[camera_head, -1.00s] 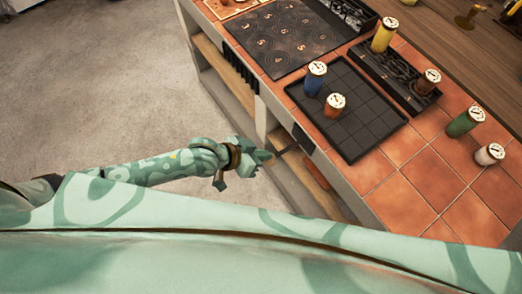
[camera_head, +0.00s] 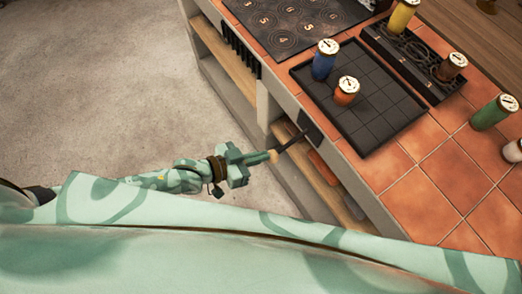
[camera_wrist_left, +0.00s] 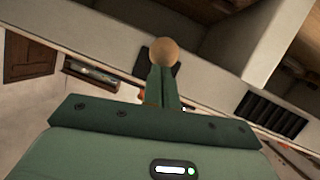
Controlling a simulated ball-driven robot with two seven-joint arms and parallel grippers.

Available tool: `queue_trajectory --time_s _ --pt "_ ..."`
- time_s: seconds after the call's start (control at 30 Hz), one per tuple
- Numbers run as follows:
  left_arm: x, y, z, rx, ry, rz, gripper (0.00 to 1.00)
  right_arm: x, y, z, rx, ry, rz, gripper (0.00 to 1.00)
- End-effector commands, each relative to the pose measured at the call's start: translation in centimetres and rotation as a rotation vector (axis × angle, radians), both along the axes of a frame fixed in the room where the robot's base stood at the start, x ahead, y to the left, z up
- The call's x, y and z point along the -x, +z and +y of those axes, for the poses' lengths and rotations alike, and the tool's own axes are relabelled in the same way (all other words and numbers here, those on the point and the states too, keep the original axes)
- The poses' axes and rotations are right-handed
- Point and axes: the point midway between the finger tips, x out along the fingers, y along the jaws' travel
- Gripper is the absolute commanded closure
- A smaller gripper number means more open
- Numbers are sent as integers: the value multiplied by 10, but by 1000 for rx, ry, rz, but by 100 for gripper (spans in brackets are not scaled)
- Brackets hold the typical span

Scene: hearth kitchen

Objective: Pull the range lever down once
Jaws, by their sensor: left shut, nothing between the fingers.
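The range lever (camera_head: 291,142) is a dark rod coming out of a black plate (camera_head: 311,125) on the front face of the counter. Its round tan knob (camera_head: 273,156) is at the rod's outer end. In the left wrist view the knob (camera_wrist_left: 164,52) sits just beyond the fingertips, with the dark plate partly hidden behind it. My left gripper (camera_head: 266,157) is shut and empty, its tips at the knob. Whether they touch it I cannot tell. My right gripper is not in view.
The tiled counter (camera_head: 408,205) carries a black gridded tray (camera_head: 375,120) with a blue canister (camera_head: 324,62) and an orange canister (camera_head: 346,92). A dark cooktop (camera_head: 290,22) lies farther back. Open shelves (camera_head: 322,172) are below the counter. Floor (camera_head: 110,90) at left is clear.

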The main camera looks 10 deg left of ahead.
Motion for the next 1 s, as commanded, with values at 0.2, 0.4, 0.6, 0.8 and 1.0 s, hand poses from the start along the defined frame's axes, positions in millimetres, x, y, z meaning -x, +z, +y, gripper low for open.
queue_trajectory --time_s 0.2,0.4,0.6,0.8,1.0 --pt "-1 -18 -2 34 0 -29 100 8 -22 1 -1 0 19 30" --pt "-2 -22 -2 32 0 -31 100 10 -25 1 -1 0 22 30" --pt "-2 -25 -2 29 0 -29 100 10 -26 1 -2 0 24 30" --pt "-1 -26 -2 26 -1 -26 100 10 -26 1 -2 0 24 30" --pt "0 -24 -2 24 0 -26 100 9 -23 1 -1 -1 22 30"
